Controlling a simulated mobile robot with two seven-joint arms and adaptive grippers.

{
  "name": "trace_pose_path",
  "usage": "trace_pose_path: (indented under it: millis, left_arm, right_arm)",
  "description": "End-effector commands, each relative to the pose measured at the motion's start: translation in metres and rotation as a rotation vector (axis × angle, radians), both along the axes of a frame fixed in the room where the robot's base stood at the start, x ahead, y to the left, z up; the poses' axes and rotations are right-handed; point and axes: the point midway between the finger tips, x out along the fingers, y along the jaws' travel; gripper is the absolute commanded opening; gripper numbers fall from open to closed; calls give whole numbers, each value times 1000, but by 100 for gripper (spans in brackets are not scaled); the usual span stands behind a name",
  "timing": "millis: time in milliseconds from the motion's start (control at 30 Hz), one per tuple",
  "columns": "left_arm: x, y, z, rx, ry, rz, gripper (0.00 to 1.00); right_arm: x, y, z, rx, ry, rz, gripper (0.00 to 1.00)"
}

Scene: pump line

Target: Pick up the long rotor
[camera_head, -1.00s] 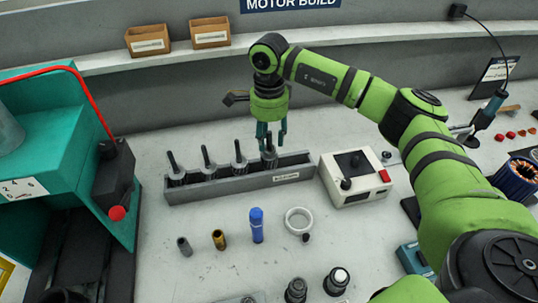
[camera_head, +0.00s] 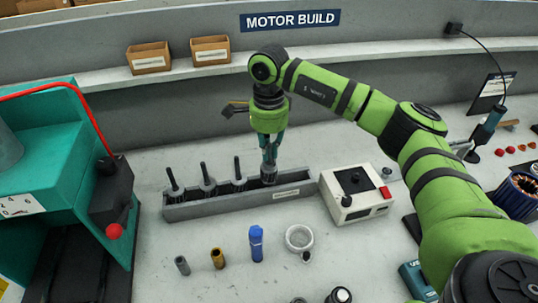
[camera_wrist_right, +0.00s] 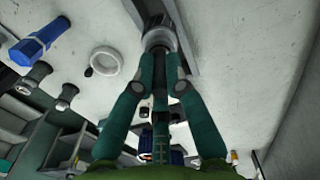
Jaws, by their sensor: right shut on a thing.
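A grey rack (camera_head: 228,206) holds a row of dark rotors with upright shafts: a left one (camera_head: 174,190), a middle one (camera_head: 208,184) and another (camera_head: 239,180). At the rack's right end, my right gripper (camera_head: 269,166) points down, shut on the shaft of a rotor (camera_head: 269,178). This rotor still sits in the rack; its shaft is mostly hidden by the fingers. In the right wrist view the fingers (camera_wrist_right: 160,48) close just above its grey ribbed body (camera_wrist_right: 158,37). I cannot compare its length with the others. My left gripper is not in view.
A white control box (camera_head: 354,194) stands close right of the rack. In front are a blue cylinder (camera_head: 256,243), a white ring (camera_head: 299,238), a brass sleeve (camera_head: 217,258) and a grey sleeve (camera_head: 182,265). A teal machine (camera_head: 60,165) stands left. Space above the rack is clear.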

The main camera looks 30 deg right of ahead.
Motion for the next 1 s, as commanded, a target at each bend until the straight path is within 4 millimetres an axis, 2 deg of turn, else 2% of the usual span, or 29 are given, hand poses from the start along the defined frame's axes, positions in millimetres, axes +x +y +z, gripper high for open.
trace_pose_path:
  millis: [233, 467, 700, 900, 1000]
  left_arm:
    - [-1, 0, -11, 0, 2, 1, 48]
    - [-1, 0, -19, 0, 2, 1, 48]
    - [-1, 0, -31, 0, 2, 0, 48]
    - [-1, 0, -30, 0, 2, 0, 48]
    - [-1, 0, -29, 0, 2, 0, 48]
  right_arm:
    - [2, 1, 28, 3, -9, 1, 0]
    - [-12, -27, 43, 1, -7, -3, 0]
    - [-32, -66, 69, 3, -9, -5, 0]
    - [-46, -92, 90, 1, -7, -3, 0]
    - [-50, -98, 94, 1, -5, -1, 0]
